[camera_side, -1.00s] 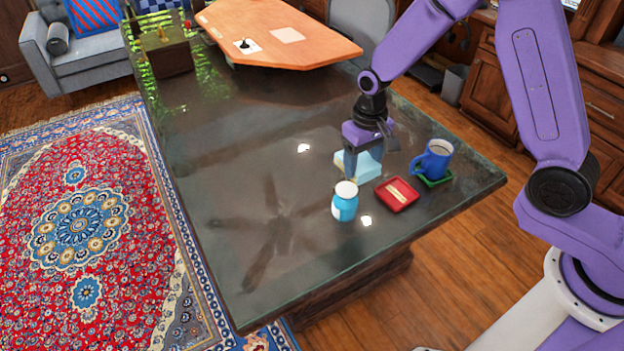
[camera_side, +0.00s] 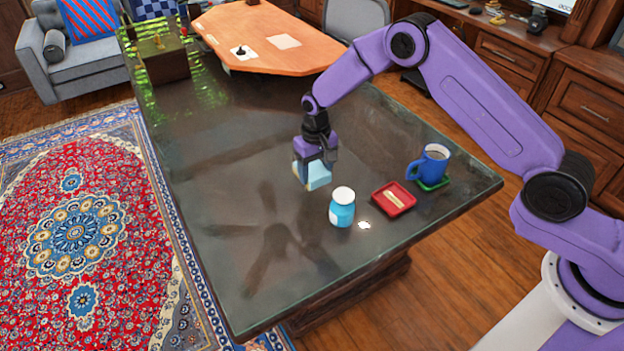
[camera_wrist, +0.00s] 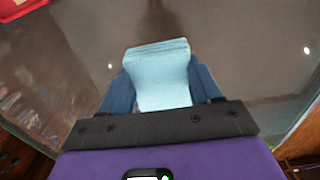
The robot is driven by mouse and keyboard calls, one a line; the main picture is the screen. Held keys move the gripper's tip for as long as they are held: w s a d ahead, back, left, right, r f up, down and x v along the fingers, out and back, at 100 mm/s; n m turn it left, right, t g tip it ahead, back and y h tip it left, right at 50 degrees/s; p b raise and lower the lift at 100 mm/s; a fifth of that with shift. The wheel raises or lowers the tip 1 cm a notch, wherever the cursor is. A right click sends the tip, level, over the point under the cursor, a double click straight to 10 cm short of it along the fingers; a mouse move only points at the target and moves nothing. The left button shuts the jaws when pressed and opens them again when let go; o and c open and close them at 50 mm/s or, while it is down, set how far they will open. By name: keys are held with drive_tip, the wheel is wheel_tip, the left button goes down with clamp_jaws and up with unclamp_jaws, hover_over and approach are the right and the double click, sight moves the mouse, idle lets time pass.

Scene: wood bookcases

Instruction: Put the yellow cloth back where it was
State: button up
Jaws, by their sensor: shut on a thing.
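My gripper (camera_side: 313,163) is shut on a pale blue, folded cloth-like piece (camera_side: 318,177) with a cream side. In the wrist view the piece (camera_wrist: 160,75) sits between the two blue fingers of my gripper (camera_wrist: 162,90). It is over the dark glossy table, left of the red tray; I cannot tell whether it touches the table top. No plainly yellow cloth shows. The red tray (camera_side: 381,204) holds a small pale yellow strip (camera_side: 394,200).
A blue-and-white jar (camera_side: 342,208) stands just in front of the held piece. A blue mug (camera_side: 430,165) stands on a green coaster (camera_side: 433,184) at the right. The dark table (camera_side: 230,160) is clear to the left. A wooden box (camera_side: 163,62) stands at the far end.

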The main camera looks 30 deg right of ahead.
sight(312, 170)
drive_tip(key=shift+w+a+f, duration=0.15)
drive_tip(key=shift+w+f, duration=0.35)
drive_tip(key=shift+f, duration=0.15)
drive_tip(key=shift+w+f, duration=0.1)
drive_tip(key=shift+f, duration=1.45)
drive_tip(key=shift+f, duration=0.1)
drive_tip(key=o, duration=1)
drive_tip(key=shift+f, duration=0.1)
wheel_tip(312, 170, up, 12)
drive_tip(key=shift+f, duration=0.1)
drive_tip(key=shift+r, duration=0.3)
